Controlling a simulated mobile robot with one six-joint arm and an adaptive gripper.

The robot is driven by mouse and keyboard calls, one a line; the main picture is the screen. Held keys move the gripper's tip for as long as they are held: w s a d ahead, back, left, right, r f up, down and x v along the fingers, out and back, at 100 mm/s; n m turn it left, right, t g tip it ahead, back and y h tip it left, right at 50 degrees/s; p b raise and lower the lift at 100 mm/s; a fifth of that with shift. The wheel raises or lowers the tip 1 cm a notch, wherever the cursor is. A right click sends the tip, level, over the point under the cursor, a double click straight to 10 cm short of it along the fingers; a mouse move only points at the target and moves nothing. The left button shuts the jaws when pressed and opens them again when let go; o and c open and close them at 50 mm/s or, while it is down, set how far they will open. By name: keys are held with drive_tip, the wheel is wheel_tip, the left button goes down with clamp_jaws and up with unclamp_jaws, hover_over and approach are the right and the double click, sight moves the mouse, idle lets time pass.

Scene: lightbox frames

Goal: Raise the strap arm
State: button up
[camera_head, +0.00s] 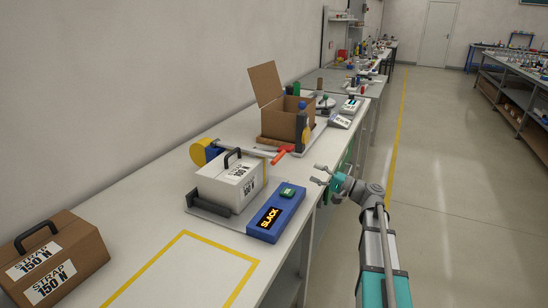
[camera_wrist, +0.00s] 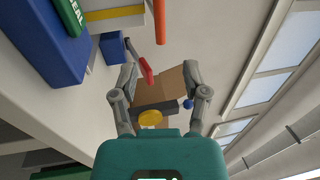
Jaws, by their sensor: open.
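The strap arm (camera_head: 262,152) is a thin bar that runs right from a yellow and blue unit (camera_head: 206,151), just behind a white box with a black handle (camera_head: 230,179). It lies about level, with an orange-red grip (camera_head: 283,154) at its free end. In the wrist view an orange bar (camera_wrist: 159,20), which looks like this grip, shows at the top edge. My gripper (camera_head: 317,175) is open and empty, right of the grip and apart from it, off the bench's right edge. Its two fingers are spread in the wrist view (camera_wrist: 160,80).
A blue box (camera_head: 275,215) with a display reading SLACK and a green button (camera_head: 287,192) stands near the bench edge. An open cardboard box (camera_head: 284,123) stands behind the grip. A brown box marked STRAP 150 N (camera_head: 58,262) is front left. The yellow-outlined area (camera_head: 255,265) is empty.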

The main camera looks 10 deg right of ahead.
sight(278, 158)
drive_tip(key=shift+w+a, duration=0.1)
drive_tip(key=shift+a, duration=0.15)
drive_tip(key=p+x, duration=0.2)
drive_tip(key=x, duration=1.1)
drive_tip(key=shift+w+a+p, duration=0.15)
drive_tip(key=shift+a+p, duration=0.15)
drive_tip(key=shift+p, duration=0.05)
clamp_jaws()
